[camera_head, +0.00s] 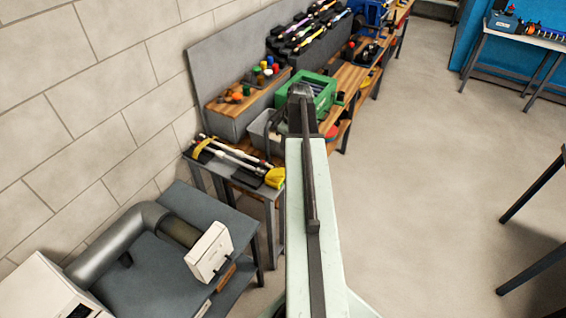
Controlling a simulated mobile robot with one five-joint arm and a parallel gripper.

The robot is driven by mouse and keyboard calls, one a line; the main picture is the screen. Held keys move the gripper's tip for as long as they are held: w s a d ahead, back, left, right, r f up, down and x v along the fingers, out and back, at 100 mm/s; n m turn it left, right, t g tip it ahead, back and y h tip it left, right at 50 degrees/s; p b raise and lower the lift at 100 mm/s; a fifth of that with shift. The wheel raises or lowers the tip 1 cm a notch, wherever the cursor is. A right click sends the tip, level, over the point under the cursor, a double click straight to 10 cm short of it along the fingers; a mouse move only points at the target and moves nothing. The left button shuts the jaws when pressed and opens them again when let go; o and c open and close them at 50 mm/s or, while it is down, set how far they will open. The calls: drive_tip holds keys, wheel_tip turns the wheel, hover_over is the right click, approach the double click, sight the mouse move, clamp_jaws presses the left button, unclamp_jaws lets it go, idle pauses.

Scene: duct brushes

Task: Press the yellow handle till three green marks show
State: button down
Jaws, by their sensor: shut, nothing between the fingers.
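A small bright yellow piece (275,178) sits at the right end of the low bench, beside my arm. Another yellow piece (204,146) lies at the left end of the same bench, by long white and dark rods. I cannot tell which of these, if either, is the yellow handle. No green marks can be made out. My arm runs up the middle of the view, with a dark joint at its far end. I cannot make out my gripper or its fingers there.
A grey table (190,205) carries a bent metal duct (120,245) with a white box (209,252) at its end. A green machine (322,88) and bins stand on the wooden bench beyond. Open floor (430,190) lies to the right; dark table legs (533,187) stand at the right edge.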

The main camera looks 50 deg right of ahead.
drive_tip(key=b, duration=1)
hover_over(283, 173)
drive_tip(key=w, duration=0.1)
drive_tip(key=x, duration=0.3)
drive_tip(key=s+x, duration=0.1)
drive_tip(key=x, duration=0.2)
drive_tip(key=s+x, duration=0.1)
drive_tip(key=x, duration=0.2)
drive_tip(key=shift+d+f, duration=0.15)
drive_tip(key=shift+f, duration=0.45)
drive_tip(key=f+b, duration=0.1)
drive_tip(key=s+f+b, duration=0.1)
drive_tip(key=f+b, duration=0.1)
drive_tip(key=shift+s+d+f, duration=0.15)
drive_tip(key=shift+s, duration=0.3)
